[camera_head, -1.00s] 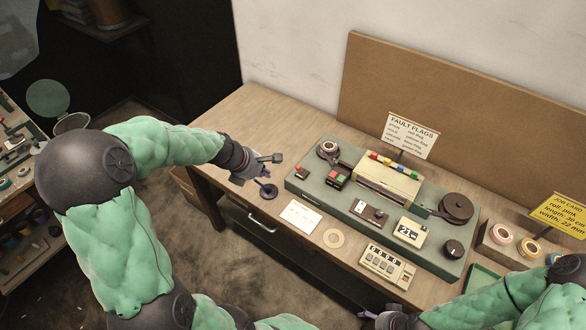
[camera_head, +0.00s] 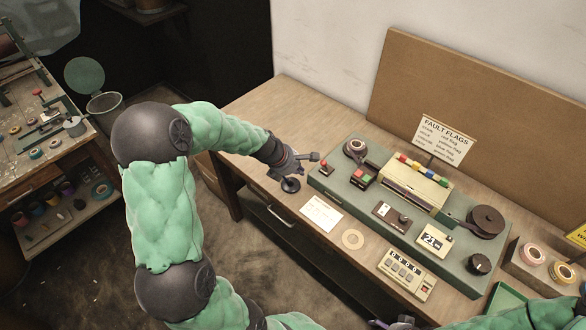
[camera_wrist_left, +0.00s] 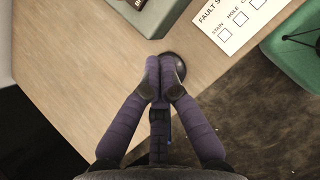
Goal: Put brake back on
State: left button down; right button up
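I cannot tell which part is the brake. My left gripper (camera_wrist_left: 161,72) has its fingertips together in the left wrist view. I see nothing clearly held between them. It is above the bench just left of the machine, apart from it. A dark round disc (camera_head: 289,184) is below it, and also shows partly behind the fingertips in the wrist view (camera_wrist_left: 178,65). My right gripper (camera_head: 394,323) is at the bottom edge, mostly cut off.
A tape reel (camera_head: 355,148) and a dark reel (camera_head: 486,222) sit on the machine. A fault flags sign (camera_head: 444,138) stands behind it.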

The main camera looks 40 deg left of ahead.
aim_at(325, 166)
pick_arm(q)
jog(key=shift+w+d+f, duration=0.1)
jog(key=shift+w+d, duration=0.3)
jog(key=shift+w, duration=0.35)
jog(key=shift+w+d+f, duration=0.15)
jog(key=shift+w+d, duration=0.25)
jog(key=shift+w, duration=0.3)
jog(key=shift+w+d+f, duration=0.1)
jog(key=shift+w+d, duration=0.3)
jog(key=shift+w, duration=0.35)
jog(key=shift+p, duration=0.35)
